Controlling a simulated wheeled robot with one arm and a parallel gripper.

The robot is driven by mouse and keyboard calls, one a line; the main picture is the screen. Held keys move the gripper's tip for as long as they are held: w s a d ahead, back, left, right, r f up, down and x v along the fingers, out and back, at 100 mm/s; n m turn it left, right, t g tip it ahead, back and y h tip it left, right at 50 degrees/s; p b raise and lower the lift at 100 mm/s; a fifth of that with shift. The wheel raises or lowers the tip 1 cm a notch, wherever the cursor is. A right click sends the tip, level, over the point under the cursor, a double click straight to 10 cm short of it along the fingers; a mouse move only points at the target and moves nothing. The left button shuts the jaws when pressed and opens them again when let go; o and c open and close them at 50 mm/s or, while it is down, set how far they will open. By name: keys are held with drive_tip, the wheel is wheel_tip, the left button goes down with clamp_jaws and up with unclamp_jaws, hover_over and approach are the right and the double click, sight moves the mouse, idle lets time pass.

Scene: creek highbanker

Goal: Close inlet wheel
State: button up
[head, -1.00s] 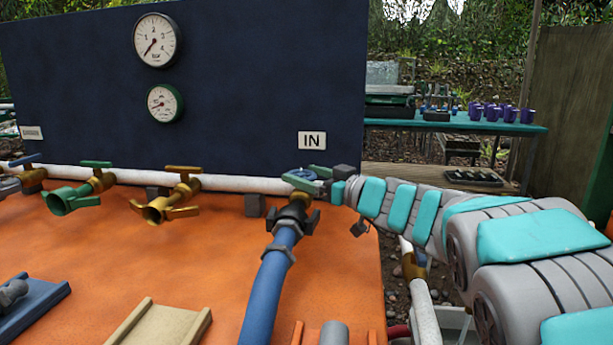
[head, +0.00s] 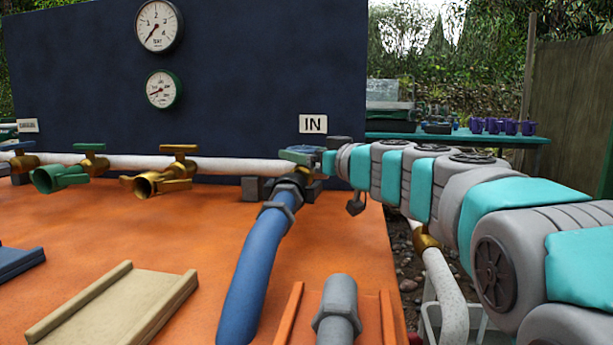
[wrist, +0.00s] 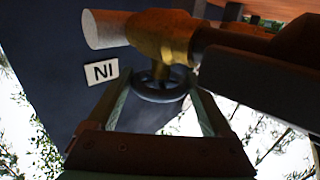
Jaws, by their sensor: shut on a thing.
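The inlet wheel is a small dark blue handwheel (wrist: 160,88) on a brass valve body (wrist: 165,38), beside the IN sign. In the wrist view the two green fingers of my gripper (wrist: 162,105) stand on either side of the wheel, shut on its rim. In the head view my gripper (head: 302,155) is at the valve below the IN sign (head: 313,124), and its fingers hide most of the wheel. How far the wheel is turned cannot be told.
A blue hose (head: 262,255) runs forward from the inlet. Brass (head: 162,183) and green (head: 62,178) valves stand to the left on the white pipe (head: 235,168). Two gauges (head: 159,24) hang on the dark panel. Purple cups (head: 495,126) stand on a teal bench behind.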

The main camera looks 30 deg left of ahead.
drive_tip(key=shift+s+a+r+m+t, duration=0.15)
drive_tip(key=shift+s+r+m+t, duration=0.2)
drive_tip(key=shift+r+t, duration=0.2)
drive_tip(key=shift+s+r+m+t+h, duration=0.1)
drive_tip(key=shift+r+m+t+h, duration=0.05)
drive_tip(key=shift+m+t+h, duration=0.6)
drive_tip(key=shift+s+a+m+t+h, duration=0.1)
drive_tip(key=shift+m+t+h, duration=0.9)
drive_tip(key=shift+t+h, duration=0.4)
drive_tip(key=shift+f+m+t+h+p, duration=0.2)
drive_tip(key=shift+m+t+h+p, duration=0.7)
drive_tip(key=shift+t+h, duration=0.1)
drive_tip(key=o, duration=1.1)
drive_tip(key=shift+o, duration=0.2)
drive_tip(key=shift+v, duration=3.9)
